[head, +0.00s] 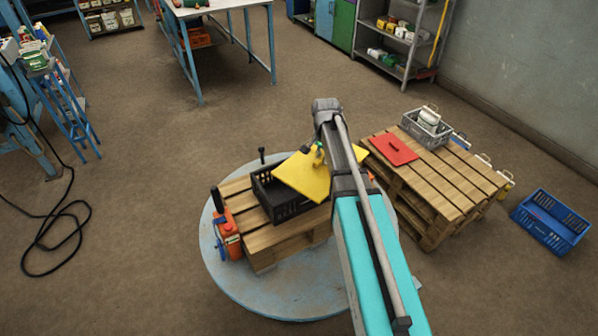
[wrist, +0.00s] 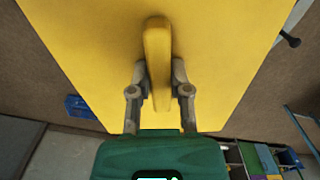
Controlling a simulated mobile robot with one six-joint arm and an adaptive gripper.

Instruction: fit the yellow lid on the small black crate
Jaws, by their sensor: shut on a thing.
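The yellow lid (head: 302,176) is a flat panel, tilted in the head view, above the right part of the small black crate. In the wrist view the lid (wrist: 80,40) fills the upper middle, with a raised yellow handle (wrist: 157,55) on it. My gripper (wrist: 159,88) is shut on this handle, one finger on each side. In the head view my gripper is largely hidden by my arm. The small black crate (head: 288,210) stands on a wooden pallet (head: 290,235); its left part is open to view and the lid hides the rest. I cannot tell whether lid and crate touch.
The pallet stands on a round grey-blue platform (head: 300,297), with an orange tool (head: 229,235) at its left. Another pallet stack (head: 440,180) at right bears a red panel (head: 393,149) and a grey crate (head: 424,130). A blue crate (head: 552,221) lies on the floor.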

